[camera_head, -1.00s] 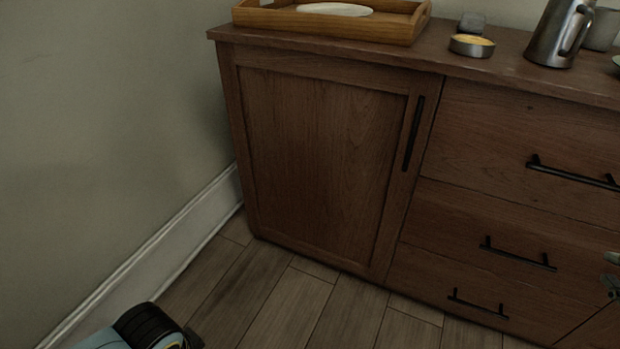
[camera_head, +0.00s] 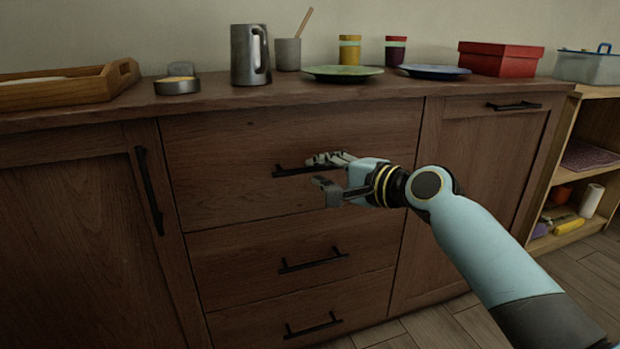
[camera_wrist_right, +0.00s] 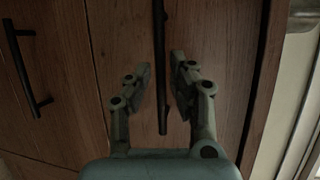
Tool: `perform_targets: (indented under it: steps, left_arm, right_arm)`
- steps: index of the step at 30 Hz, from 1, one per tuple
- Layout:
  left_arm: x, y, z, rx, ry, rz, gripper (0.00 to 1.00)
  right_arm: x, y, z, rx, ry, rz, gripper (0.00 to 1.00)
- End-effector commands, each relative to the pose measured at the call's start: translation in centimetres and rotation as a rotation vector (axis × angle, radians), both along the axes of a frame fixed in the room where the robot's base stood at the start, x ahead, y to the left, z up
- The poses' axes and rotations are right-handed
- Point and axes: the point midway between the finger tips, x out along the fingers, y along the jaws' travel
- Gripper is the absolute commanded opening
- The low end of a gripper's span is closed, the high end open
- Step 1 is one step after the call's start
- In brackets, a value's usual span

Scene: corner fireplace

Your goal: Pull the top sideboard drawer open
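The top sideboard drawer (camera_head: 225,170) is shut, its front level with the sideboard face. Its black bar handle (camera_head: 287,172) is partly hidden behind my right gripper (camera_head: 319,171). The gripper's fingers are open, one above and one below the handle's right part. In the right wrist view the handle (camera_wrist_right: 160,50) runs between the two open fingers of the right gripper (camera_wrist_right: 160,75), with a gap visible on both sides. My left gripper is not in view.
The middle drawer handle (camera_head: 313,261) and bottom drawer handle (camera_head: 313,325) sit below. A door handle (camera_head: 149,190) is at left. A metal jug (camera_head: 250,56), green plate (camera_head: 343,73) and red box (camera_head: 500,59) stand on top. An open shelf (camera_head: 569,145) is at right.

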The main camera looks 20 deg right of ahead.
Motion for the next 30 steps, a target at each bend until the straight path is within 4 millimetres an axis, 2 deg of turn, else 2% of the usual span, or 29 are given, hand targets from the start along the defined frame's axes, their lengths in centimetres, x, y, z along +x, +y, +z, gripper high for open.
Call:
perform_targets:
  steps: [3,6,16,21,30]
  left_arm:
    - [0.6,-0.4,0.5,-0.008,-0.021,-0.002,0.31]
    - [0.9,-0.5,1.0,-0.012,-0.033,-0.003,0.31]
    - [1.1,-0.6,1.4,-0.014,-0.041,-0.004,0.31]
    - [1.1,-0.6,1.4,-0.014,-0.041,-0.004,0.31]
    - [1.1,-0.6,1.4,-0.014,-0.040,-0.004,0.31]
  right_arm:
    - [1.6,0.8,-0.7,0.000,0.001,0.000,0.21]
    - [2.4,1.1,-0.7,0.001,0.000,0.000,0.21]
    - [2.8,1.3,-0.6,-0.001,0.000,0.000,0.21]
    - [2.8,1.3,-0.6,-0.001,0.000,0.000,0.00]
    - [2.8,1.3,-0.7,-0.002,0.002,0.000,0.00]
